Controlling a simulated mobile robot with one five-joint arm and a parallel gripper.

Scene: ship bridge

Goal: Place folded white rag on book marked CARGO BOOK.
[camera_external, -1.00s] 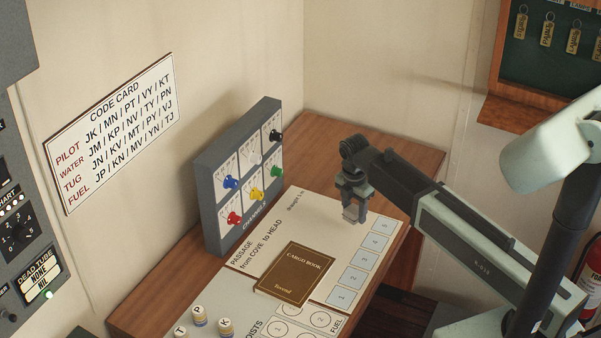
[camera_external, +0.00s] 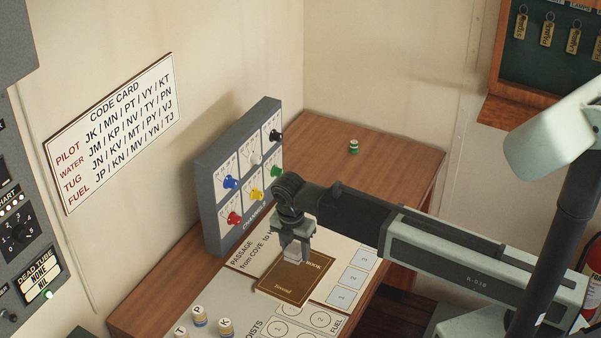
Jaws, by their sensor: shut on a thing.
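The brown CARGO BOOK (camera_external: 286,290) lies flat on the white passage chart on the table. Its title is partly hidden by my gripper. My gripper (camera_external: 293,256) points down over the upper middle of the book. It is shut on the folded white rag (camera_external: 292,254), a small pale block between the fingers. I cannot tell whether the rag touches the cover or hangs just above it.
A grey panel with coloured knobs (camera_external: 238,175) stands against the wall, close to my arm's end. Several lettered pegs (camera_external: 199,315) stand at the front left. A small green-and-white piece (camera_external: 354,146) stands on the otherwise bare wood (camera_external: 390,165) at the back.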

